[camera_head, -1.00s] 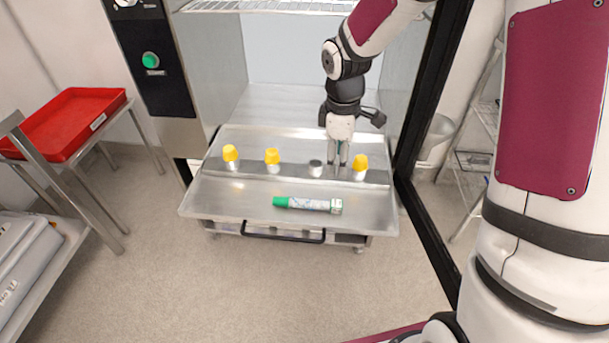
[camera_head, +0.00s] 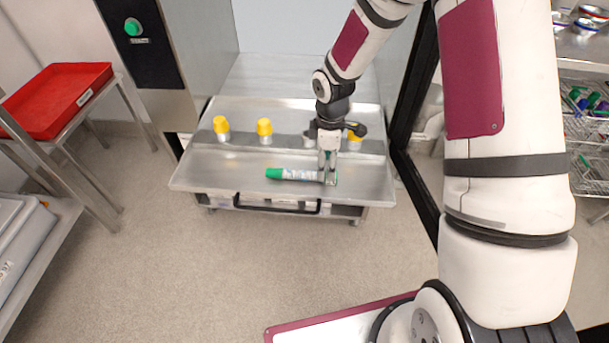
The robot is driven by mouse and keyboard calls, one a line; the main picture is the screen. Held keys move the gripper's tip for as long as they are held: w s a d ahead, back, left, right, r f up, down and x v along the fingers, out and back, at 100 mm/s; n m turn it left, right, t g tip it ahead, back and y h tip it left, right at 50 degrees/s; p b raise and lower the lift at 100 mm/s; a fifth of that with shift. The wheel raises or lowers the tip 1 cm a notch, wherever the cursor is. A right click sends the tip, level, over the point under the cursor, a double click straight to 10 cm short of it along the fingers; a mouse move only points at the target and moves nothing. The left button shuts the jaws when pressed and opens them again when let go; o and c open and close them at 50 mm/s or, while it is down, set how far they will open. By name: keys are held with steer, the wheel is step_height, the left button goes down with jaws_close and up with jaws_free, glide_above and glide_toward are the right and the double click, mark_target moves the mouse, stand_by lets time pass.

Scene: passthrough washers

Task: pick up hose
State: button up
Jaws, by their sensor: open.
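The hose is a short pale tube with a green end (camera_head: 292,174), lying on its side on the front part of the steel tray (camera_head: 215,180). Its green end points left. My gripper (camera_head: 328,180) points down at the hose's right end, with its fingers open. The fingers hide part of that end. I cannot tell whether they touch it or stand around it.
Two yellow-capped nozzles (camera_head: 221,126) (camera_head: 264,129) stand on the tray's ridge to the left. Another yellow cap (camera_head: 355,139) is behind my gripper. A black handle (camera_head: 277,207) runs along the tray's front. A red tray (camera_head: 62,98) rests on a stand at left. A dark door post (camera_head: 405,110) stands right of the tray.

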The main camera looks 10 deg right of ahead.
steer(key=f, duration=0.5)
steer(key=shift+w+d+b, duration=0.15)
steer(key=shift+d+b, duration=0.05)
steer(key=shift+b, duration=0.15)
jaws_close()
